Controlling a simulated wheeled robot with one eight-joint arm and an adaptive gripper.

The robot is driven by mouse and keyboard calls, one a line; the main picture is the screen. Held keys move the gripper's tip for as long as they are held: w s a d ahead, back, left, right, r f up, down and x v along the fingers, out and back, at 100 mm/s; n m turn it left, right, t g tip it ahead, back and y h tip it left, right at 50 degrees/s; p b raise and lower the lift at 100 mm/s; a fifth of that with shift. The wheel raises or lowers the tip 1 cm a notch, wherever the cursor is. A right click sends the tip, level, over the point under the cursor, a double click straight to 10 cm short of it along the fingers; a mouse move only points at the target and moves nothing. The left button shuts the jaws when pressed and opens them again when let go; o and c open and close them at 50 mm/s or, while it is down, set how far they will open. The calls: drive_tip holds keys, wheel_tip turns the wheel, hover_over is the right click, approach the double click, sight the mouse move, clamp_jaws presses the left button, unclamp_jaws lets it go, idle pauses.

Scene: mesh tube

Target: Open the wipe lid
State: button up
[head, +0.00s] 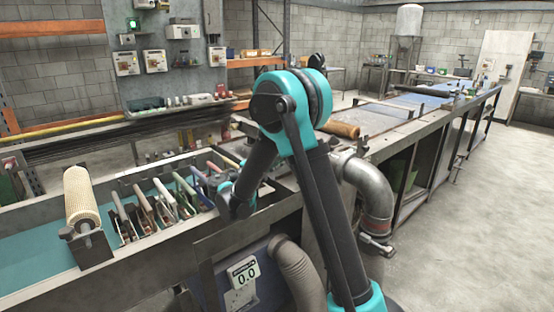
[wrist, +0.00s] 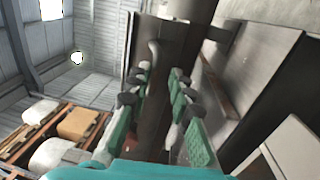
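I cannot pick out the wipe lid or a wipe container for certain in either view. My gripper (wrist: 161,75) shows in the wrist view as two green-padded fingers with dark joints. The fingers are apart, with a gap between them. A dark brown upright shape (wrist: 158,115) shows through the gap; I cannot tell how near it is, and nothing is clearly gripped.
A long bench (head: 408,136) runs to the back right. A teal-floored trough (head: 30,245) at left holds a cream roller (head: 81,196) and a row of clamp-like tools (head: 165,200). A metal pipe elbow (head: 372,190) stands right of my arm. The right floor (head: 480,230) is clear.

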drive_tip(key=o, duration=0.3)
drive_tip(key=shift+w+d, duration=0.1)
drive_tip(key=shift+d, duration=0.15)
drive_tip(key=shift+a, duration=0.15)
drive_tip(key=v, duration=0.7)
drive_tip(key=shift+a, duration=0.1)
